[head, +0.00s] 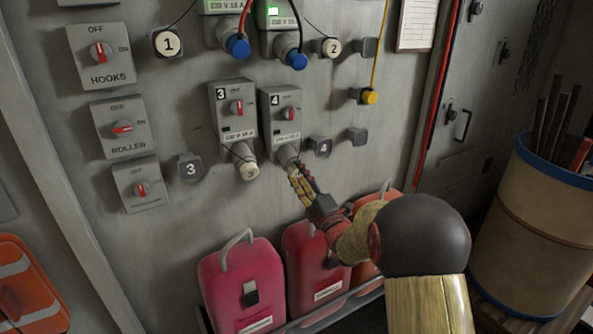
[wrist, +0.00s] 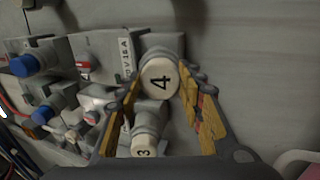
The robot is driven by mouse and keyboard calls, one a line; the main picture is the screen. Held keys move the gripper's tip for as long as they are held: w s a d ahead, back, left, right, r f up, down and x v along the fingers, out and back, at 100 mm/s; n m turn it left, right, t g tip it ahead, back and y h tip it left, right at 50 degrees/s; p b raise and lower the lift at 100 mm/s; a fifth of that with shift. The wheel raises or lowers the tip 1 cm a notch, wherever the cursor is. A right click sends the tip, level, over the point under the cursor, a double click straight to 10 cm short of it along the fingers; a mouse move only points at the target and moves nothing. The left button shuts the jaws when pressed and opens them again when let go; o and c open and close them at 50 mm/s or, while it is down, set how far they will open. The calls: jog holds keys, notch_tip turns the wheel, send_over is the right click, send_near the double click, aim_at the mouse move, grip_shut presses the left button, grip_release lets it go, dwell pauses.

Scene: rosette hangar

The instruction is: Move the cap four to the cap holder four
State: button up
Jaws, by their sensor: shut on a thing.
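The white cap four (wrist: 160,80), marked 4, sits between the fingertips of my gripper (wrist: 162,84) in the wrist view. My gripper (head: 299,176) is shut on it just below the socket (head: 287,152) of the number 4 box (head: 280,115). In the head view the cap is mostly hidden by the fingers. I cannot tell whether it is still seated on the socket or just off it. The cap holder four (head: 321,146) is a small dark block marked 4 on the wall, right of the box and close to my gripper.
Cap three (head: 249,171) is on the number 3 box (head: 232,115); its holder (head: 190,166) is to the left. A yellow plug with cable (head: 369,96) hangs above. Red canisters (head: 243,285) stand below; a barrel (head: 530,225) is at right.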

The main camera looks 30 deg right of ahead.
grip_shut()
jog(key=shift+s+f, duration=0.1)
jog(key=shift+f, duration=0.05)
jog(key=shift+v, duration=2.85)
